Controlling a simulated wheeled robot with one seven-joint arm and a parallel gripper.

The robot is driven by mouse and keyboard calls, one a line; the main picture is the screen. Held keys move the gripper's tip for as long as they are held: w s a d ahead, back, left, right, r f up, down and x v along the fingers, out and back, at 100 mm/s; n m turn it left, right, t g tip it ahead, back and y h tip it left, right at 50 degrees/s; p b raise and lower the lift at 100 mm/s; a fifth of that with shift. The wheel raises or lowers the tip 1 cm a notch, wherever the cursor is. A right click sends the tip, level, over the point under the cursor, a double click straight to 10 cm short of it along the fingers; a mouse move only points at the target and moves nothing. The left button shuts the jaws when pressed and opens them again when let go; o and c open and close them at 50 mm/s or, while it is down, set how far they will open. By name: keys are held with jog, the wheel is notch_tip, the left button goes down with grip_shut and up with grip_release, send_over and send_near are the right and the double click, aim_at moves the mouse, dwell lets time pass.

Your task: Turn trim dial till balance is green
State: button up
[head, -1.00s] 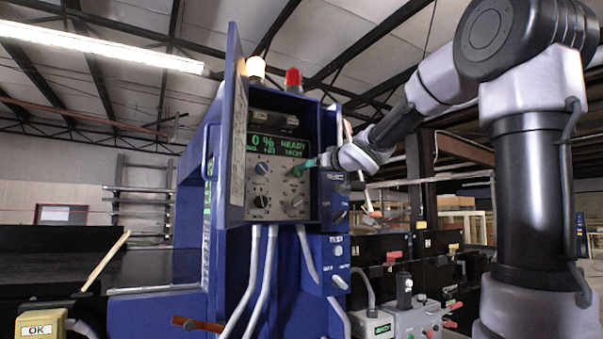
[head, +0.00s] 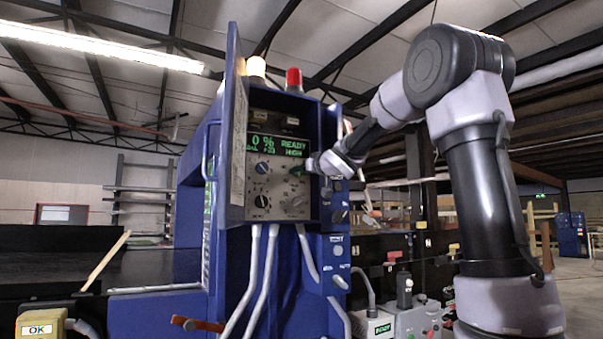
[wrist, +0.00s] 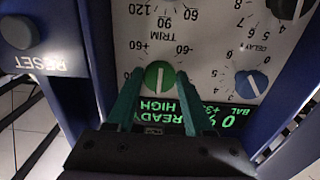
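The trim dial is a round green knob (wrist: 160,78) with a pale pointer line, under the upside-down TRIM label in the wrist view. The teal fingers of my gripper (wrist: 160,80) stand on either side of it, seemingly with slim gaps; contact is hard to judge. In the head view my gripper (head: 308,166) is at the right side of the panel, at the green dial. The display (head: 279,146) reads 0 %, READY and HIGH in green, with a small balance value of about +33. It is partly hidden behind my fingers in the wrist view (wrist: 215,118).
A blue DELAY knob (wrist: 252,84) and a black knob (wrist: 290,6) sit near the dial. The blue cabinet wall with a RESET button (wrist: 20,32) is close beside my gripper. The open panel door (head: 236,130) stands left of the panel.

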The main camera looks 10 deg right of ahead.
grip_shut()
jog(key=shift+n, duration=0.3)
jog(key=n, duration=1.3)
jog(key=shift+d+n, duration=0.1)
jog(key=shift+n, duration=0.3)
